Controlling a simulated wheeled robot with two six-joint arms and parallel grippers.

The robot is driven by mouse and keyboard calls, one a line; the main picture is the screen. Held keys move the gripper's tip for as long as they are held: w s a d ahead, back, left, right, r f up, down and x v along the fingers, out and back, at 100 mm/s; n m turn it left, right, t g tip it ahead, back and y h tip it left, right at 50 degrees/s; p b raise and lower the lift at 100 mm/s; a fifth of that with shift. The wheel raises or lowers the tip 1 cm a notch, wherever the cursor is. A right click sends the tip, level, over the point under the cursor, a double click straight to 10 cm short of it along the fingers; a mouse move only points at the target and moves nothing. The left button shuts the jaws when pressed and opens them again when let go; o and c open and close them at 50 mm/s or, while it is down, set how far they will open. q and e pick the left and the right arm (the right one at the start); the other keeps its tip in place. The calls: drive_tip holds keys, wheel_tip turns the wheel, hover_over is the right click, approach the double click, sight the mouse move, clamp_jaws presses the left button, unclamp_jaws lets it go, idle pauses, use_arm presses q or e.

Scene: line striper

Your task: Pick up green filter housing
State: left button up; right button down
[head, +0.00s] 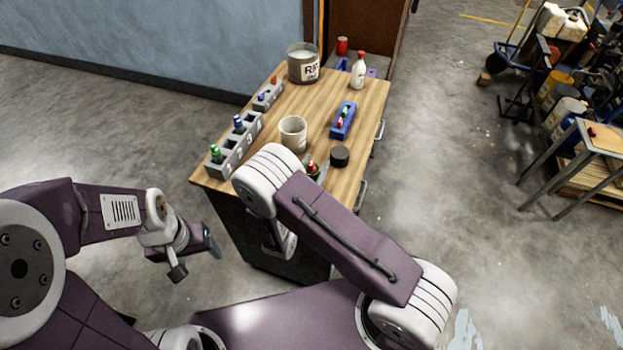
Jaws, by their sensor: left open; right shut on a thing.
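A green filter housing (216,153) stands upright in the near end of the grey numbered rack (226,168), at the table's left edge. A second green piece with a red top (312,169) shows just past my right arm's elbow. My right gripper (317,163) is mostly hidden behind that arm and appears shut on this piece. Whether it touches the table cannot be told. My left gripper (196,259) is open and empty, off the table's near left side and below the rack.
The wooden table (283,97) also holds a white cup (293,133), a dark round lid (340,156), a blue tray (343,121) with small parts, a smaller grey rack (268,95), a grey bucket (303,63) and a white bottle (358,72).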

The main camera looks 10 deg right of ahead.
drive_tip(key=shift+r, duration=0.85)
drive_tip(key=s+d+r+p, duration=0.6)
drive_tip(key=d+r+p, duration=0.2)
drive_tip(key=d+r, duration=0.1)
drive_tip(key=shift+d+r+p, duration=0.15)
drive_tip(key=shift+d+p, duration=0.15)
drive_tip(key=shift+d, duration=0.2)
